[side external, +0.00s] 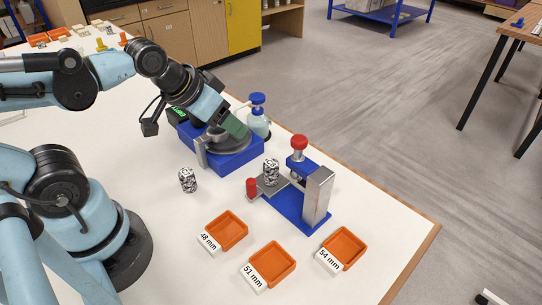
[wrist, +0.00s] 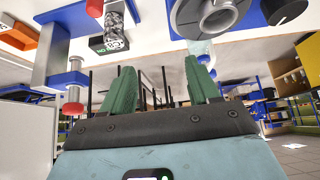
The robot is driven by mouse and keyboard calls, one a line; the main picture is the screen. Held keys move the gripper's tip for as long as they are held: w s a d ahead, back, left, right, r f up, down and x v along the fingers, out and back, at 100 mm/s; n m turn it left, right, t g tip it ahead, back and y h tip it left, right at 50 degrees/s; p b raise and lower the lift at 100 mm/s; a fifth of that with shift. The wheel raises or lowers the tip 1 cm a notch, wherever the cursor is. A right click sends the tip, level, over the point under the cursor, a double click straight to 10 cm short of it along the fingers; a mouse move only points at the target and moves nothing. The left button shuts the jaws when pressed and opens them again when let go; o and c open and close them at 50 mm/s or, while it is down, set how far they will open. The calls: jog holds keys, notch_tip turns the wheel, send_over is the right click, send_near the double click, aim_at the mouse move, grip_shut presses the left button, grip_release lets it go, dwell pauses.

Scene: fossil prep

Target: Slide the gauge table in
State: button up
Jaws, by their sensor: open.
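The gauge stands on a blue base (side external: 302,212) right of centre in the side view, with a grey post (side external: 318,195) and a red top knob (side external: 299,142). Its flat metal gauge table (side external: 268,187) sticks out to the left, with a red handle (side external: 251,188) at its outer end. A speckled black-and-white piece (side external: 271,171) stands upright on the table. My gripper (side external: 236,125) is over the blue machine, behind and left of the gauge, apart from the handle. Its green fingers (wrist: 161,78) are spread and empty in the wrist view. A red knob (wrist: 73,107) shows there, left of the fingers.
A blue machine (side external: 240,160) with a grey disc stands under my gripper, with a blue-capped bottle (side external: 258,118) behind it. Another speckled piece (side external: 188,180) stands left of the gauge. Orange trays (side external: 226,230), (side external: 272,264), (side external: 344,247) lie in front.

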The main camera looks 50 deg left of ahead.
aim_at(250, 180)
jog(key=c, duration=0.4)
jog(key=m, duration=0.1)
jog(key=m+g, duration=0.1)
jog(key=m, duration=0.1)
jog(key=s+d+m+g+h, duration=0.1)
jog(key=shift+f, duration=0.3)
jog(key=shift+c, duration=0.5)
jog(key=shift+w+d+f+m+g+h, duration=0.1)
jog(key=shift+d+f+m+g+h, duration=0.4)
jog(key=shift+d+f+m, duration=0.85)
jog(key=shift+w+d+f+m+g+h, duration=0.1)
jog(key=shift+d+f+m+g+h, duration=0.55)
jog(key=shift+f+m, duration=1.15)
jog(key=shift+w+d+f+m+g+h, duration=0.1)
jog(key=shift+d+f+m+g+h, duration=0.25)
jog(key=shift+d+f+m, duration=1.3)
jog(key=shift+a+f+n, duration=0.4)
jog(key=shift+f+n, duration=0.1)
jog(key=shift+n, duration=0.1)
grip_shut()
